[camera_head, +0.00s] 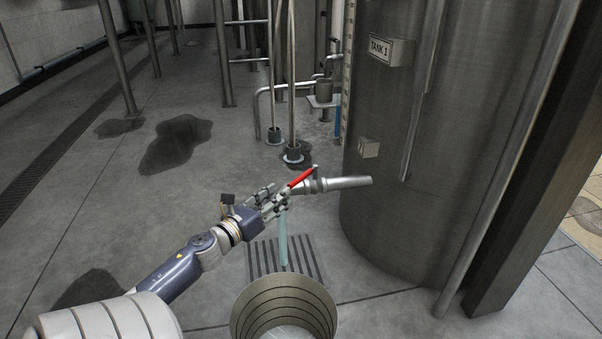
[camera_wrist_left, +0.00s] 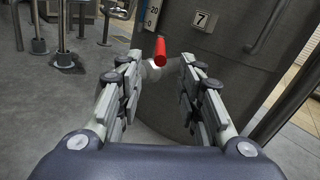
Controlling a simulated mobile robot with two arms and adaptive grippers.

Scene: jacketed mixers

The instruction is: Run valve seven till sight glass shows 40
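Valve seven has a red lever (camera_head: 301,178) on a metal outlet pipe (camera_head: 345,183) at the tank's lower left. My left gripper (camera_head: 276,200) is at the lever's near end. In the left wrist view its fingers (camera_wrist_left: 158,88) are spread, with the red lever (camera_wrist_left: 160,51) between and beyond them, not clamped. The sight glass (camera_head: 337,124) shows blue liquid low down; its scale shows 20 and 0 in the wrist view, but the exact level is unreadable. My right gripper is not in view.
The large steel tank (camera_head: 400,215) carries a TANK 1 plate (camera_head: 391,50) and a 7 plate (camera_wrist_left: 201,20). A floor grate (camera_head: 262,257) lies behind the bucket. Pipes and posts stand behind, dark wet patches (camera_head: 175,143) lie left. Floor at left is open.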

